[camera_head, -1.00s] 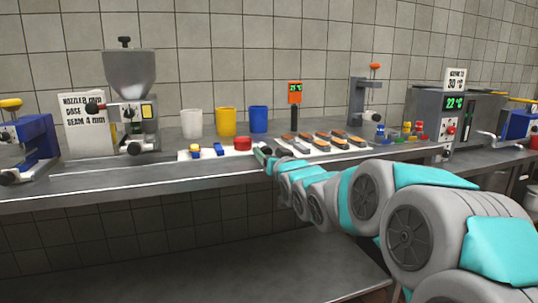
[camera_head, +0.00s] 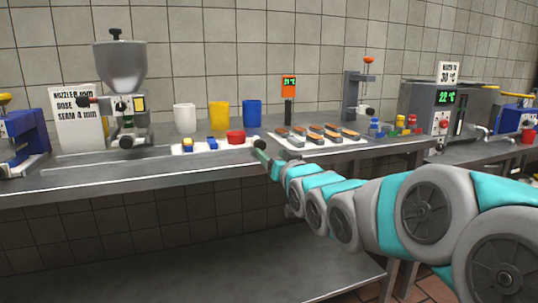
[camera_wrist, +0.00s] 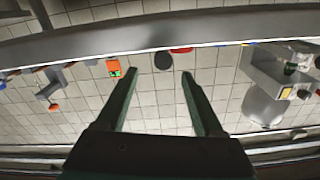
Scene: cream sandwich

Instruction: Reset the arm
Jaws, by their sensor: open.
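My gripper (camera_head: 262,152) is at the end of my outstretched arm, at the counter's front edge, near the right end of the white board (camera_head: 182,149). In the wrist view my gripper (camera_wrist: 158,88) shows two dark green fingers spread apart with nothing between them. The wrist view appears upside down, with the tiled wall behind the fingers. My arm reaches in from the right side of the head view.
The air before the counter's left is clear.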

